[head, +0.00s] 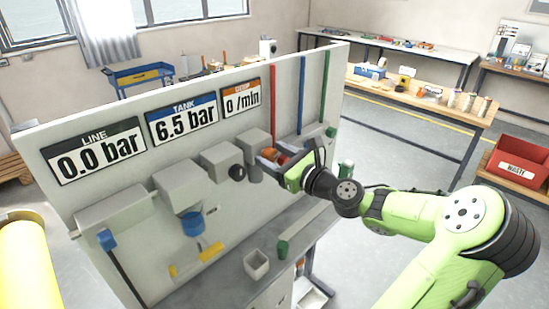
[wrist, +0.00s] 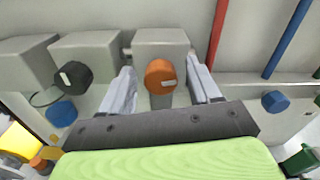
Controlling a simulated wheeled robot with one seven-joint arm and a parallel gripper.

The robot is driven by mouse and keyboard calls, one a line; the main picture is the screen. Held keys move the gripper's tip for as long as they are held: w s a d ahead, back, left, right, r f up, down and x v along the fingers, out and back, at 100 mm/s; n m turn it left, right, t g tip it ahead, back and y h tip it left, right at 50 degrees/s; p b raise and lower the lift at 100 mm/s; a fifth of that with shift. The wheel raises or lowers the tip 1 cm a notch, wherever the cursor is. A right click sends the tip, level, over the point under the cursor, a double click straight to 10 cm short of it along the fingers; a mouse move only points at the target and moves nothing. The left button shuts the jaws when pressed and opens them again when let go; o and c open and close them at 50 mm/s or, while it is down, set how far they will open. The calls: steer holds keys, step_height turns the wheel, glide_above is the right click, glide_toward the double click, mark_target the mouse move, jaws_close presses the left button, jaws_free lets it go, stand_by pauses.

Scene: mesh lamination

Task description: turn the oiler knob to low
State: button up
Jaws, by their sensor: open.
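My gripper (wrist: 162,72) is open, one pale finger to the left of the knob and one to the right, with gaps visible on both sides. In the head view my gripper (head: 277,161) is at the right end of the row of boxes on the panel, and the orange knob (head: 268,153) shows only partly there. Any scale marking around the knob is not readable.
A black knob (wrist: 73,77) on the neighbouring box is left of my gripper. A blue knob (wrist: 275,101) is to the right. The panel displays read 0.0 bar (head: 95,158), 6.5 bar (head: 184,118) and 0 /min (head: 243,98).

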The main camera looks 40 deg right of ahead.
steer(key=c, duration=1)
steer(key=shift+c, duration=0.2)
steer(key=shift+n, duration=0.3)
steer(key=n+p, duration=0.1)
steer(key=n, duration=0.1)
steer(key=shift+a+n, duration=0.1)
steer(key=shift+n, duration=0.3)
steer(key=n, duration=0.4)
steer(key=shift+a+f+n, duration=0.1)
steer(key=shift+n, duration=0.2)
steer(key=n+b, duration=0.1)
steer(key=n, duration=0.3)
steer(key=shift+f, duration=0.15)
steer(key=shift+n+b, duration=1.25)
steer(key=shift+n, duration=0.75)
